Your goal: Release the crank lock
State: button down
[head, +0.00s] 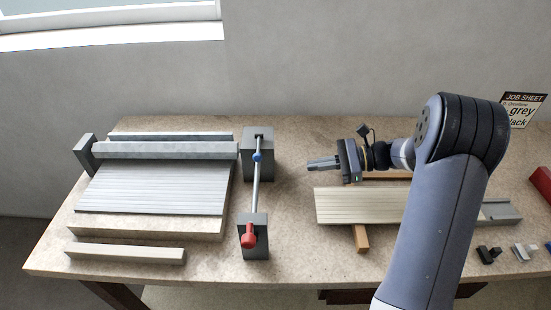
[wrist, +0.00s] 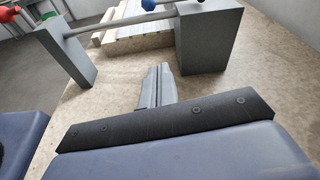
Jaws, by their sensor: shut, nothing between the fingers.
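The crank is a thin metal rod (head: 256,190) held between two grey blocks, the far block (head: 266,165) and the near block (head: 254,243). A blue knob (head: 257,155) sits at its far end and a red knob (head: 248,236) at its near end. In the wrist view the blue knob (wrist: 149,4) is at the top edge and the red knob (wrist: 37,4) is cut off at the top left. My gripper (head: 312,163) is shut and empty, right of the far block and apart from it. Its fingers (wrist: 157,85) point toward the gap between the blocks. Which part is the lock, I cannot tell.
A slatted shutter panel (head: 155,190) with a grey roller bar lies left of the crank. A beige slatted profile (head: 360,205) rests on wooden strips at right. Small dark and light clips (head: 488,254) lie at front right. The table between crank and profile is clear.

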aim_at(258, 148)
jog(key=p+x, duration=0.1)
jog(key=x, duration=0.8)
jog(key=shift+s+a+p, duration=0.1)
jog(key=shift+a+p, duration=0.05)
jog(key=shift+p, duration=0.2)
jog(key=r, duration=0.1)
jog(key=a+r+p, duration=0.1)
jog(key=a+r, duration=0.1)
jog(key=shift+s+a+r, duration=0.1)
jog(key=shift+s+a, duration=0.15)
jog(key=shift+s, duration=0.05)
jog(key=shift+r+p, duration=0.1)
jog(key=shift+p, duration=0.35)
jog(key=shift+r+m+p, duration=0.2)
jog(key=shift+m+p, duration=0.1)
jog(key=shift+p, duration=0.05)
